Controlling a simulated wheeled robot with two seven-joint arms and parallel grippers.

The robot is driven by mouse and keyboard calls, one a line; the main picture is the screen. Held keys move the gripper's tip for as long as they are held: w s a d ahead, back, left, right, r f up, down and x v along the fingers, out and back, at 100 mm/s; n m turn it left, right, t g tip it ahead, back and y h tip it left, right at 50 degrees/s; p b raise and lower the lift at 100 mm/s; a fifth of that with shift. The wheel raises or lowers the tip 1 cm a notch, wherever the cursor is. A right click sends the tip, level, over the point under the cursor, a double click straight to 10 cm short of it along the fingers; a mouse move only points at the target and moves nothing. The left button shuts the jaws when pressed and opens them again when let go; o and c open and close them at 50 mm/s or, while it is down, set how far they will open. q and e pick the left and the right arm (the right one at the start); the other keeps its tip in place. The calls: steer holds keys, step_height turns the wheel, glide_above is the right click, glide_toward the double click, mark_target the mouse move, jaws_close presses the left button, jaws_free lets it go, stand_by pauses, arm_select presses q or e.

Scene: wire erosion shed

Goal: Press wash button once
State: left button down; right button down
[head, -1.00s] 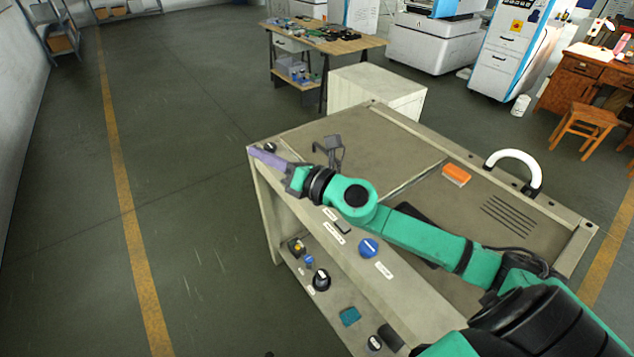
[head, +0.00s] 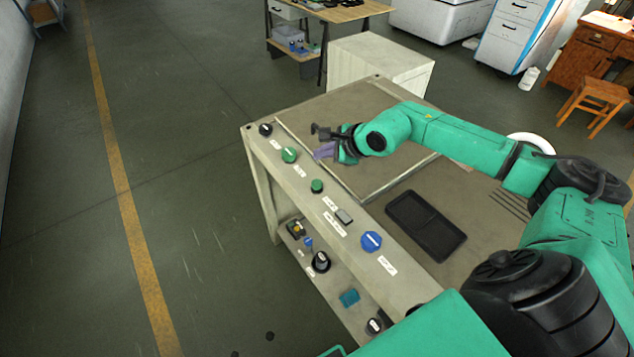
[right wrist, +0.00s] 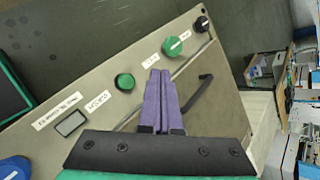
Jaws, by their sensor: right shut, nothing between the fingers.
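The console's sloped front strip (head: 273,178) carries a row of controls with white labels too small to read, so I cannot tell which is the wash button. My right gripper (head: 325,151) has purple fingers, shut and empty, over the tabletop beside the two green buttons. In the right wrist view its fingertips (right wrist: 160,74) appear between the green buttons, apparently touching neither. My left gripper is out of view.
A black tray (head: 425,226) lies on the console top. A pale cabinet (head: 378,66) stands behind. The floor left of the console is clear.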

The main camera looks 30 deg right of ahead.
mark_target(321, 184)
step_height(321, 184, down, 7)
steer(key=b, duration=0.3)
steer(key=shift+b, duration=0.35)
steer(key=shift+f+b, duration=0.35)
steer(key=shift+b, duration=0.1)
steer(key=shift+a, duration=0.1)
steer(key=shift+r, duration=0.1)
stand_by(0.9)
steer(key=shift+f+b, duration=0.4)
steer(key=shift+b, duration=0.15)
steer(key=shift+s+f+b, duration=0.1)
steer(key=shift+f+b, duration=0.45)
steer(key=shift+b, duration=0.1)
stand_by(0.5)
stand_by(0.4)
steer(key=shift+r+p, duration=0.35)
steer(key=shift+r, duration=0.55)
